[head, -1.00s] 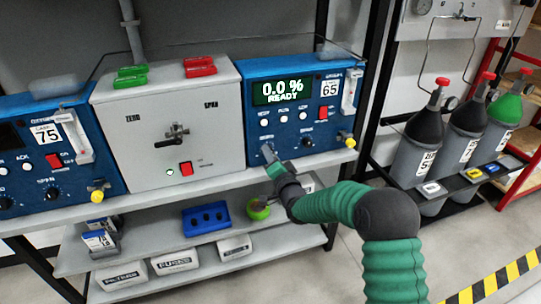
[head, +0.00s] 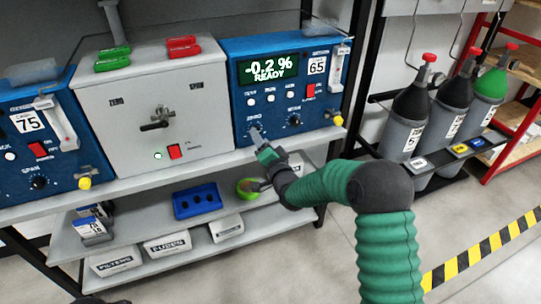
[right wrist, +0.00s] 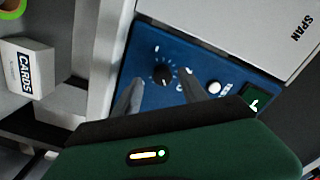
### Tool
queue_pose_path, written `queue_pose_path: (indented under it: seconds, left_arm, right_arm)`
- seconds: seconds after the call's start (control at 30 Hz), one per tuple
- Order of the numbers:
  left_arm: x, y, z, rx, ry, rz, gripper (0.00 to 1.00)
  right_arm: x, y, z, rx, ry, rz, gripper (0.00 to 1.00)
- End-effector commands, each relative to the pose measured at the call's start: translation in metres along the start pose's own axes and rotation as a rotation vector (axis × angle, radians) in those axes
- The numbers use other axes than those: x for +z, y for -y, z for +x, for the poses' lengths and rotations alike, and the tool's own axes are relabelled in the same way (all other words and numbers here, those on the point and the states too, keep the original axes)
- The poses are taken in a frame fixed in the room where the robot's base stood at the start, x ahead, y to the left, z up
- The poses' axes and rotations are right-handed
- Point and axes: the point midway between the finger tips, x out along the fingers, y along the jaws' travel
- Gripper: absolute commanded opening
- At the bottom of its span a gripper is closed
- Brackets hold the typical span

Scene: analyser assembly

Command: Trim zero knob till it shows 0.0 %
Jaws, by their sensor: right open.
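The blue analyser numbered 65 (head: 233,72) stands at the right of the shelf. Its green display (head: 269,69) reads -0.2 % READY. The zero knob is at its lower left, mostly hidden behind my right gripper (head: 257,138) in the head view. In the right wrist view the dark zero knob (right wrist: 163,75) shows on the blue panel, between the fingertips of my open right gripper (right wrist: 160,84). I cannot tell whether the fingers touch it. My left gripper is not in view.
A second knob (head: 294,121) and a yellow fitting (head: 338,120) sit right of the zero knob. A grey box (head: 110,150) adjoins the analyser on the left.

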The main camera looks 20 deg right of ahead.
Motion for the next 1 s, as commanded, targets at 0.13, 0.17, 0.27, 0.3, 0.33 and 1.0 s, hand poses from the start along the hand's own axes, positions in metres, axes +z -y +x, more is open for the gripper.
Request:
queue_pose_path:
  seconds: [0.13, 0.17, 0.27, 0.3, 0.33, 1.0]
  left_arm:
    - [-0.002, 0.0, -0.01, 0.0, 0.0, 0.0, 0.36]
    - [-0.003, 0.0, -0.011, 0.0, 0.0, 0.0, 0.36]
    - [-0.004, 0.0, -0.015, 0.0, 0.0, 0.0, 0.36]
    - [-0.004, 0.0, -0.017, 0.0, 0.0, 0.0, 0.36]
    - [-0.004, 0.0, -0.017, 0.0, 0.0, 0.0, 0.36]
    - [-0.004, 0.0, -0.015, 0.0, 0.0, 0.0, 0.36]
  right_arm:
    - [-0.002, 0.002, -0.043, 0.004, 0.003, -0.001, 0.5]
    - [-0.002, 0.001, -0.052, 0.004, 0.003, 0.0, 0.5]
    - [-0.001, 0.001, -0.082, 0.004, 0.003, 0.0, 0.5]
    - [-0.001, 0.001, -0.093, 0.004, 0.003, 0.0, 0.5]
    - [-0.001, 0.0, -0.101, 0.006, 0.003, 0.0, 0.5]
    - [0.011, 0.001, -0.138, -0.007, 0.015, -0.052, 0.5]
